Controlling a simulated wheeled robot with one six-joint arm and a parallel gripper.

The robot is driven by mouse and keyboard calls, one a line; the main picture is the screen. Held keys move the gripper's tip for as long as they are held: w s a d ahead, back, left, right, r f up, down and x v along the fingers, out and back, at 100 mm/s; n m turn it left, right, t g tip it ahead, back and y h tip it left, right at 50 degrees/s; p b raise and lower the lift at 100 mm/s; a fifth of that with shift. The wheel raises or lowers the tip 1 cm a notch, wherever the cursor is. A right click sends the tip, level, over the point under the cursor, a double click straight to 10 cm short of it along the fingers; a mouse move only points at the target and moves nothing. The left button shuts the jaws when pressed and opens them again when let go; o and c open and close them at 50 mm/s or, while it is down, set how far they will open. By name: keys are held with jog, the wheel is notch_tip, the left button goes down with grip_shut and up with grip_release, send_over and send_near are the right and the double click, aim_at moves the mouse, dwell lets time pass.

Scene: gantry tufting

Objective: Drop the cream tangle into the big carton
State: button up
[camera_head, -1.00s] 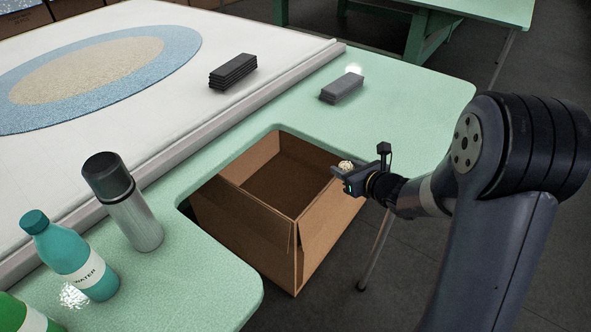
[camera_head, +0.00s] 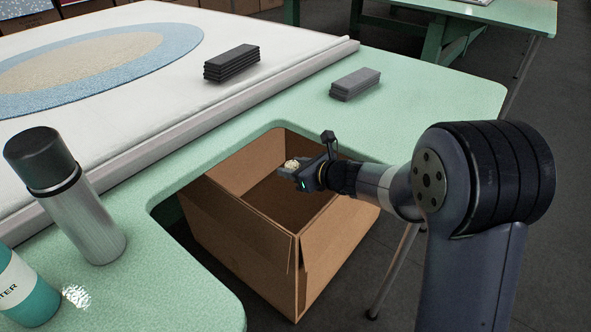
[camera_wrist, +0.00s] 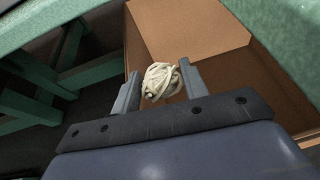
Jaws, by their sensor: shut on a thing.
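The cream tangle (camera_head: 292,164) is a small ball of pale strands held at the tip of my gripper (camera_head: 296,172). In the wrist view, the tangle (camera_wrist: 161,81) sits between the two fingers of my gripper (camera_wrist: 158,85), which is shut on it. The big carton (camera_head: 240,228) is an open brown cardboard box standing in the cutout of the green table. The tangle shows over the carton's opening in the head view. In the wrist view, the carton's inside (camera_wrist: 190,30) shows behind the tangle. The exact height above the rim is hard to tell.
The green table (camera_head: 425,90) surrounds the carton on several sides. A grey stack (camera_head: 355,84) and a dark stack (camera_head: 231,63) lie beyond it. A steel flask (camera_head: 85,222) and a teal bottle (camera_head: 22,290) stand at left. A table leg (camera_head: 395,270) is right of the carton.

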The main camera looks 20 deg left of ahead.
notch_tip(320, 180, down, 6)
jog(key=b, duration=0.4)
jog(key=shift+b, duration=0.35)
jog(key=shift+r, duration=0.1)
jog(key=o, duration=1)
jog(key=p+v, duration=0.2)
jog(key=v, duration=0.9)
jog(key=shift+p, duration=0.3)
jog(key=shift+a, duration=0.1)
